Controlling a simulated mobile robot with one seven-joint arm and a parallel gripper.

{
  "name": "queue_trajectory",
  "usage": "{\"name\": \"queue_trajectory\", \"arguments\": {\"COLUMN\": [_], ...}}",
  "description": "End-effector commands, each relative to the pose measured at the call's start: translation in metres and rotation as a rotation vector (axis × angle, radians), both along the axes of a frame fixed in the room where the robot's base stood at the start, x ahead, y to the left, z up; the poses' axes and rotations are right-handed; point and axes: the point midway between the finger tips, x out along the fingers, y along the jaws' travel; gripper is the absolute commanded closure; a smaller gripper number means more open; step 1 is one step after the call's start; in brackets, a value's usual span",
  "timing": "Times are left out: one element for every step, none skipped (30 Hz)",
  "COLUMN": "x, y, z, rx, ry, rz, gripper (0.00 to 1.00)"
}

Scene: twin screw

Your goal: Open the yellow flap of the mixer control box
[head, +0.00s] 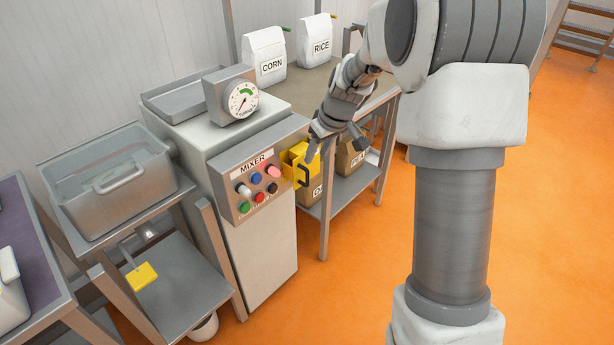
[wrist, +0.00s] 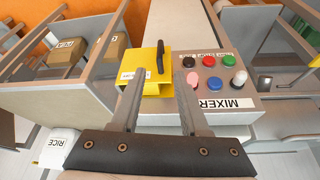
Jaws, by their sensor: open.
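The mixer control box (head: 228,178) is a grey panel labelled MIXER with several coloured buttons. The yellow flap (head: 291,161) is at the panel's right end in the head view, with a black handle (head: 304,176) on its face. In the upside-down wrist view, the yellow flap (wrist: 151,88) lies beyond the fingers, and its black handle (wrist: 160,57) stands out from it. My gripper (head: 316,152) is close to the flap; in the wrist view the fingers (wrist: 161,74) are apart, with nothing held. Contact with the handle cannot be told.
A dial gauge (head: 240,100) stands on the mixer cabinet. A table (head: 304,92) behind carries CORN (head: 264,53) and RICE (head: 314,42) bags, with more bags on its lower shelf. A metal tub (head: 108,190) is at left. Orange floor in front is clear.

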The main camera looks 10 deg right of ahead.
Motion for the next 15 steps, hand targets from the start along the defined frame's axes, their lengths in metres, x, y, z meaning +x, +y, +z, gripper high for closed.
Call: {"name": "queue_trajectory", "arguments": {"x": [0.004, 0.006, 0.009, 0.011, 0.014, 0.017, 0.019, 0.021, 0.024, 0.026, 0.028, 0.03, 0.032, 0.034, 0.035], "y": [0.002, 0.003, 0.005, 0.006, 0.007, 0.008, 0.009, 0.01, 0.011, 0.012, 0.013, 0.014, 0.015, 0.015, 0.016], "z": [-0.014, -0.021, -0.029, -0.035, -0.041, -0.049, -0.055, -0.061, -0.068, -0.073, -0.079, -0.084, -0.088, -0.092, -0.096], "rx": [0.0, 0.0, 0.0, 0.0, -0.001, 0.0, 0.0, 0.0, 0.0, 0.0, 0.0, -0.001, -0.001, -0.001, -0.001], "ry": [0.004, 0.003, 0.003, 0.004, 0.003, 0.004, 0.004, 0.003, 0.003, 0.003, 0.003, 0.002, 0.002, 0.002, 0.001], "rz": [0.001, 0.002, 0.002, 0.002, 0.002, 0.002, 0.001, 0.0, -0.001, -0.001, -0.001, 0.0, 0.0, 0.001, 0.001], "gripper": [0.55, 0.55, 0.55, 0.55, 0.55, 0.55, 0.55, 0.55, 0.55, 0.55, 0.55, 0.55, 0.55, 0.55, 0.55]}}
